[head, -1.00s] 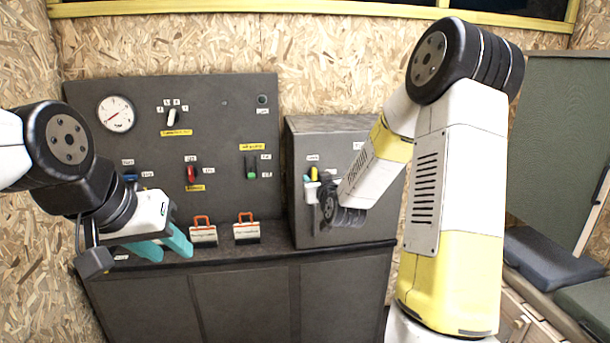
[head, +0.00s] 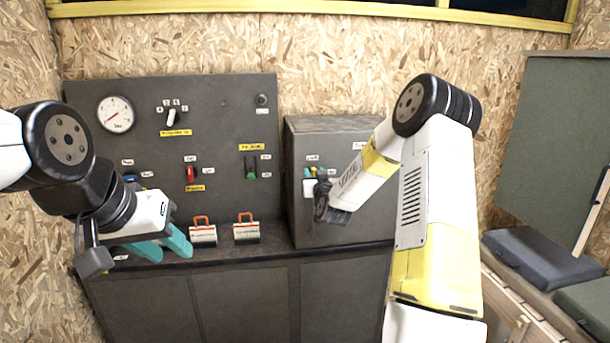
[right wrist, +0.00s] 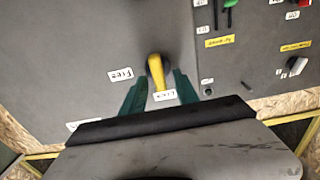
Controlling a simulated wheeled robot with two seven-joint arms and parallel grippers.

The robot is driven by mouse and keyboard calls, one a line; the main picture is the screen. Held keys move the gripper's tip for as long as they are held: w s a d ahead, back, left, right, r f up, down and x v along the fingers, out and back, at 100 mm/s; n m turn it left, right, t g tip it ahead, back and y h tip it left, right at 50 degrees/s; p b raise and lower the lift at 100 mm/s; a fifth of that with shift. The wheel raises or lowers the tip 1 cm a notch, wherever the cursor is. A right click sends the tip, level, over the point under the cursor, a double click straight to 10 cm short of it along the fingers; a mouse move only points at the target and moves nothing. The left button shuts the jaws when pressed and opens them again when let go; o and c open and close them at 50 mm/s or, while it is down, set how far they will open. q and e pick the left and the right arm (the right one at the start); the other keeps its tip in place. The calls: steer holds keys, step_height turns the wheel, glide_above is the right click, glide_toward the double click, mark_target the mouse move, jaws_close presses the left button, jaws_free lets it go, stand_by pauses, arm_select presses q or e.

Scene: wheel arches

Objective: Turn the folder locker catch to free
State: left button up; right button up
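The folder locker is the dark grey box (head: 370,220) right of the panel in the head view. Its yellow catch (right wrist: 157,72) shows in the right wrist view. The handle's narrow end points down in that picture, toward a white label (right wrist: 165,95). A second label (right wrist: 120,75) lies left of the catch. My right gripper (right wrist: 160,78) has its two teal fingers apart, one on each side of the catch, with gaps visible. In the head view my right wrist mostly hides the catch. My left gripper (head: 162,246) is open and empty above the counter's left part.
The dark panel (head: 230,120) carries a gauge (head: 116,114), a rotary knob, a red switch (head: 191,173) and a green lever (head: 251,170). Two orange-handled padlock-like tags (head: 203,232) stand on the counter (head: 270,248). A dark blue cushioned seat (head: 540,258) is at the right.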

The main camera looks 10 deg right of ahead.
jaws_close()
steer(key=shift+m, duration=0.3)
steer(key=shift+d+f+m, duration=0.25)
steer(key=shift+m, duration=2.6)
steer(key=shift+d+f+m, duration=0.25)
steer(key=shift+f+m, duration=0.05)
steer(key=shift+m, duration=2.6)
steer(key=shift+d+f+m, duration=0.25)
steer(key=shift+m, duration=2.6)
